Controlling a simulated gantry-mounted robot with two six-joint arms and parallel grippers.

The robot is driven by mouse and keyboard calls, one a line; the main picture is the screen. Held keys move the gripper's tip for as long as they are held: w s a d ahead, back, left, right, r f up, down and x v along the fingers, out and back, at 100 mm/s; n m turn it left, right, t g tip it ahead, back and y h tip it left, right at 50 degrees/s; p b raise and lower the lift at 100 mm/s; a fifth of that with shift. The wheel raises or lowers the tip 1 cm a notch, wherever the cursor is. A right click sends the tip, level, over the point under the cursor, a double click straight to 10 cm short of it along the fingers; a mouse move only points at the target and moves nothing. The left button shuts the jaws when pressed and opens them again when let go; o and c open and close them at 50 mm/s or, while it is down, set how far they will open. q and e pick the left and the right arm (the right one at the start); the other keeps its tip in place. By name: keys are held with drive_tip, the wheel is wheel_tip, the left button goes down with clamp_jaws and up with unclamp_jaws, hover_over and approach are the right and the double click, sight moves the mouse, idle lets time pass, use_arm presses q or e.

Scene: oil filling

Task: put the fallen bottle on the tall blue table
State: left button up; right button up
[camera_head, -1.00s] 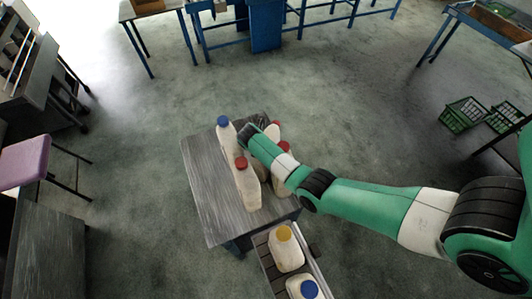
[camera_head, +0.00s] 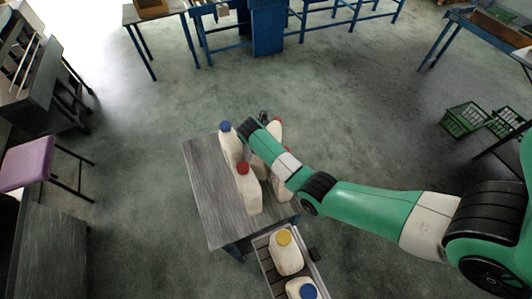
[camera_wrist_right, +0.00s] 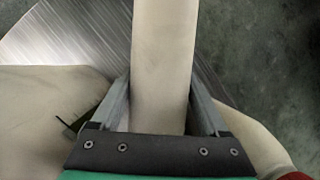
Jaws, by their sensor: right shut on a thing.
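My right gripper (camera_head: 262,119) is over the far edge of a grey-topped table (camera_head: 212,190); its fingers are largely hidden by my arm. In the right wrist view, this gripper (camera_wrist_right: 160,115) is shut on a cream-white bottle (camera_wrist_right: 165,65). The held bottle's cap and base are out of that view. In the head view, a red-capped bottle (camera_head: 277,130) shows just beyond my wrist, partly hidden. I cannot tell which bottle was the fallen one. Blue-framed tables (camera_head: 268,30) stand at the back; which is the tall one is unclear. My left gripper is not in view.
A blue-capped bottle (camera_head: 230,147) and a red-capped bottle (camera_head: 247,192) stand upright on the grey table. A small rack (camera_head: 262,268) in front holds yellow-capped and blue-capped bottles. Green crates (camera_head: 464,119) lie at right. The floor beyond the grey table is clear.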

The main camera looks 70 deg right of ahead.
wheel_tip(320, 180, up, 13)
drive_tip(key=shift+f+p, duration=0.1)
drive_tip(key=shift+p, duration=0.5)
